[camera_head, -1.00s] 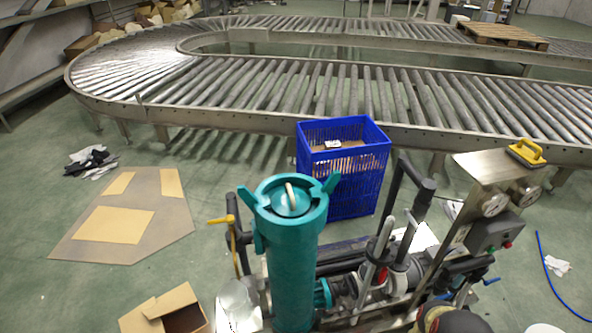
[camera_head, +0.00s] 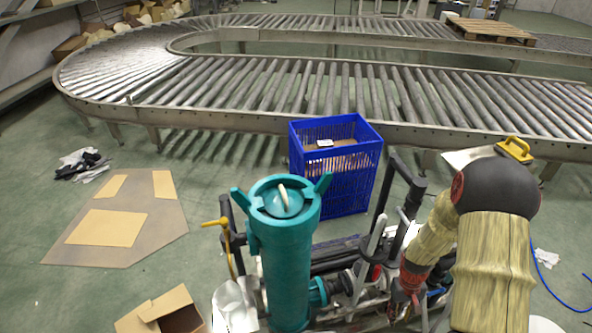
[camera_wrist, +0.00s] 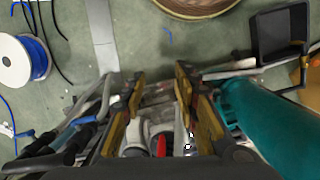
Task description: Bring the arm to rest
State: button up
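My arm shows in the camera_head view at the lower right, bent, with a dark joint at the top and tan covered links. It hides much of the control panel stand. In the camera_wrist view my gripper (camera_wrist: 160,78) is open, its two yellow and black fingers apart with nothing held between them. Past the fingers are pipes of the pump skid and green floor. The teal filter housing (camera_head: 287,260) stands left of my arm; it also shows at the right of the camera_wrist view (camera_wrist: 262,115).
A blue crate (camera_head: 335,175) stands behind the skid, before the roller conveyor (camera_head: 300,90). A yellow-handled tool (camera_head: 515,149) is by my arm's upper joint. A cable spool (camera_wrist: 22,62) and a dark bin (camera_wrist: 281,36) lie on the floor. Open floor extends left around flattened cardboard (camera_head: 115,220).

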jog(key=s+a+r+t, duration=0.2)
jog(key=s+a+r, duration=0.2)
jog(key=r, duration=1.1)
jog(key=s+a+r+t+p, duration=0.1)
jog(key=s+a+r+t, duration=0.2)
jog(key=r, duration=1.2)
jog(key=s+a+r+t+p, duration=0.1)
jog(key=s+a+r, duration=0.3)
jog(key=a+r, duration=0.5)
notch_tip(320, 180, up, 6)
jog(key=shift+s+r+t, duration=0.25)
jog(key=shift+s+t, duration=0.15)
jog(key=shift+t, duration=0.3)
